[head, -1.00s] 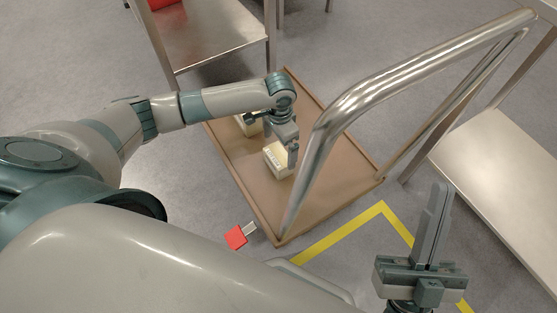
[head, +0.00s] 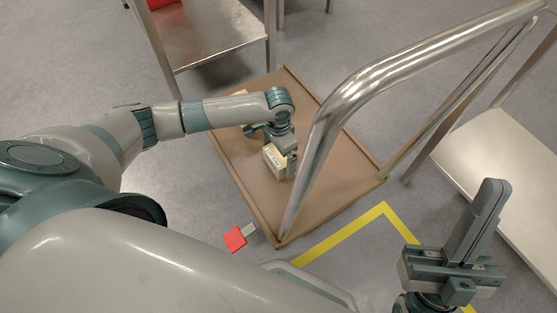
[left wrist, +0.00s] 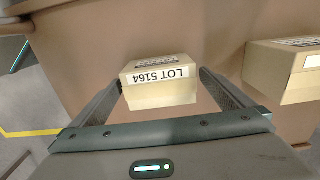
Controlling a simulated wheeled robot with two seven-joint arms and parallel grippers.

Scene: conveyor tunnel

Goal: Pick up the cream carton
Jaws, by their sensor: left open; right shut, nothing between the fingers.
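The cream carton (head: 275,160), a small box labelled "LOT 5164", sits on a brown cart deck; it also shows in the left wrist view (left wrist: 158,85). My left gripper (head: 281,160) is over it with its jaws open. In the left wrist view the two fingers (left wrist: 163,88) are on either side of the carton, with small gaps visible; how deep they reach is hard to tell. My right gripper (head: 492,187) is shut and empty, pointing up at the lower right, away from the carton.
A second, similar carton (left wrist: 288,72) sits nearby on the brown deck (head: 317,195). A thick metal handle (head: 345,95) arches over the cart's right side. Metal tables stand at the back (head: 210,35) and right (head: 505,170). A red block (head: 234,240) is beside the cart's near corner.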

